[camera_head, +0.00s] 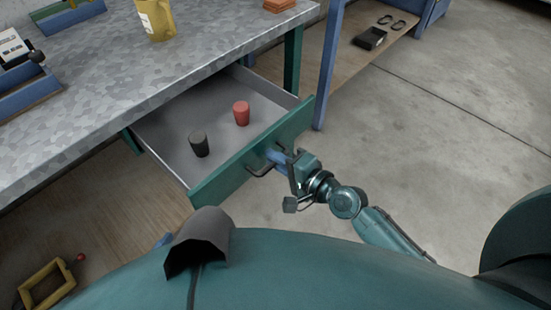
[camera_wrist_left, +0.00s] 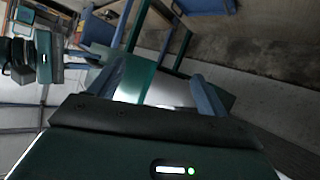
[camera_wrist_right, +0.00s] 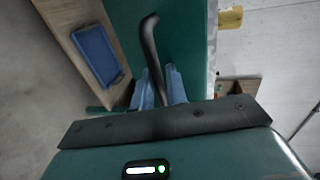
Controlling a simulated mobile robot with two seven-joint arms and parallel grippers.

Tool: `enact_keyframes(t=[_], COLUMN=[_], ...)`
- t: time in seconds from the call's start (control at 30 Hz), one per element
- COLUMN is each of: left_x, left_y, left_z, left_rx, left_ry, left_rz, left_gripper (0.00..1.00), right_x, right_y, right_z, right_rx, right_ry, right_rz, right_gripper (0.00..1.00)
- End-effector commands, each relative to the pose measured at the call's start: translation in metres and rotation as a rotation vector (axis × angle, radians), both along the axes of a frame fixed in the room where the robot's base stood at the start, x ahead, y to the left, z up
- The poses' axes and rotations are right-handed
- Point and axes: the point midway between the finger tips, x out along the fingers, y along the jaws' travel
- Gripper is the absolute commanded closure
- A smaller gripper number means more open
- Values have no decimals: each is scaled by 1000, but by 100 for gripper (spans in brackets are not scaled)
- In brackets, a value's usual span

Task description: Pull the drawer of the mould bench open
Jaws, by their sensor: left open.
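The drawer (camera_head: 170,125) of the mould bench (camera_head: 110,85) stands well open, its green front (camera_head: 220,182) out from under the grey top. A red plug-shaped piece (camera_head: 241,113) and a black one (camera_head: 199,144) stand inside. My right gripper (camera_head: 275,158) is at the drawer front. In the right wrist view its fingers (camera_wrist_right: 159,88) are shut around the dark bar handle (camera_wrist_right: 149,40), one on each side. My left gripper (camera_wrist_left: 160,88) is open and empty in the left wrist view, fingers wide apart. I cannot make it out in the head view.
A blue-legged shelf (camera_head: 330,65) is right of the drawer. The concrete floor (camera_head: 440,130) at right is clear.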

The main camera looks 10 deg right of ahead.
Motion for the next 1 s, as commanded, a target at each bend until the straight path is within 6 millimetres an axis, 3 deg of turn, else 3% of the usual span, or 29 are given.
enact_keyframes(t=[0.13,0.47,1.0], left_x=[0,0,0], left_y=[0,0,-1], left_z=[1,1,-7], left_rx=[-1,-1,-13], left_ry=[-1,-2,-2], left_rz=[-1,-1,2], left_gripper=[23,23,23], right_x=[0,-4,-90], right_y=[0,-2,-62], right_z=[0,0,20], right_rx=[0,-1,-4], right_ry=[0,3,4], right_rz=[1,2,4], right_gripper=[73,72,72])
